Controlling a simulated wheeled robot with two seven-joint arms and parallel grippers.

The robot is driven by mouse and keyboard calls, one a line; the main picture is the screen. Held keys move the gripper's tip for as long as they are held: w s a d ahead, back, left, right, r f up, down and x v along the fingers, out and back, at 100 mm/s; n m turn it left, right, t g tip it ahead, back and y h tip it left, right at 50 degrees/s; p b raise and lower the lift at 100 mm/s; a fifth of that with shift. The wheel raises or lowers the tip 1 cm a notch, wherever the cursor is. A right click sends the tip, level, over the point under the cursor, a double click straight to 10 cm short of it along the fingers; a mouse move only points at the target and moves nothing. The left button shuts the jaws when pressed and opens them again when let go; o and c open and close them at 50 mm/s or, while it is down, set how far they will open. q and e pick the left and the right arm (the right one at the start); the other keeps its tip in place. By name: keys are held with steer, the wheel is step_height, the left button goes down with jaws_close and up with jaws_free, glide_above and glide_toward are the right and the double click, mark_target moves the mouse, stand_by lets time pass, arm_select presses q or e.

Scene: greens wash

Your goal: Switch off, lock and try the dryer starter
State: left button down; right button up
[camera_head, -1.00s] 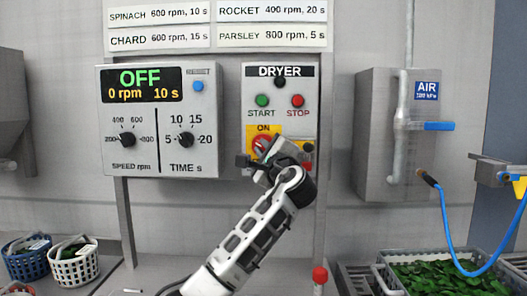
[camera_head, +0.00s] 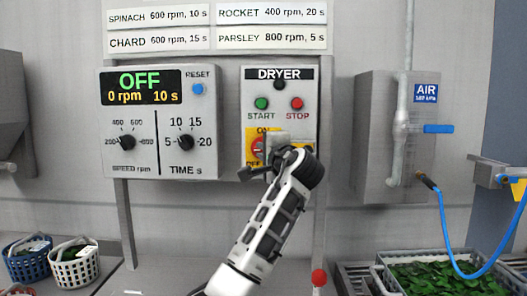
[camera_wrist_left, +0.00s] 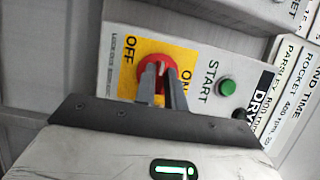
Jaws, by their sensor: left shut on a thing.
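The dryer starter (camera_head: 279,92) is a pale wall box with a green START button (camera_head: 261,103) and a red STOP button (camera_head: 297,103). Low on it is a red rotary knob (camera_head: 257,150) on a yellow ON/OFF plate, partly covered by my left gripper (camera_head: 270,160). In the left wrist view, my left gripper (camera_wrist_left: 162,82) is shut on the red knob (camera_wrist_left: 153,68), one finger on each side of its grip. OFF reads to the left there and ON to the right; I cannot tell the exact pointer setting. My right gripper is not in view.
A speed and time panel (camera_head: 160,122) reading OFF hangs left of the starter. A small red-topped object (camera_head: 319,277) is below it. An air unit (camera_head: 375,140) with a blue hose (camera_head: 445,232) is at right. Baskets (camera_head: 76,263) stand lower left, and a crate of greens (camera_head: 385,272) lower right.

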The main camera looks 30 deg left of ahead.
arm_select(q)
steer(key=shift+f, duration=0.1)
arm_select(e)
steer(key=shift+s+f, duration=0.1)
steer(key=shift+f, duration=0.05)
arm_select(q)
steer(key=c, duration=1.5)
jaws_free()
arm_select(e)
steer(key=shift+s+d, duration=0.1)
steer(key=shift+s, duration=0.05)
arm_select(q)
steer(key=b+v, duration=0.3)
steer(key=v, duration=1.3)
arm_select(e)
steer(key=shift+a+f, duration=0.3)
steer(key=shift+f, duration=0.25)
